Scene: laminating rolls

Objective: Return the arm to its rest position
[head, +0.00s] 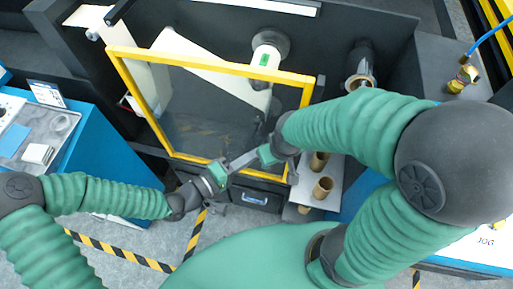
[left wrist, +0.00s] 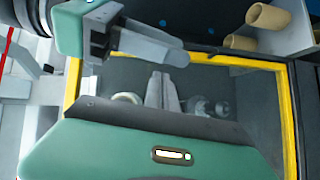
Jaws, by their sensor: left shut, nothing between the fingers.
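My left arm (head: 110,195) comes in from the left in the head view. Its gripper (head: 236,164) is in front of the lower part of the yellow-framed clear guard (head: 210,66). In the left wrist view the left gripper's fingers (left wrist: 162,80) are together with nothing between them. My right arm (head: 350,130) arches in from the right, and its gripper (head: 250,159) points down and left close to the left one. The two overlap in the head view; I cannot tell if they touch. The right gripper also shows in the left wrist view (left wrist: 160,50), its finger gap hidden.
Behind the guard a white roll (head: 268,48) sits on a spindle with a white web (head: 205,60). A second spindle (head: 360,68) stands right. Cardboard cores (head: 322,187) stand on a grey shelf (head: 331,170). A blue bench (head: 105,165) is at left. Striped tape (head: 120,250) marks the floor.

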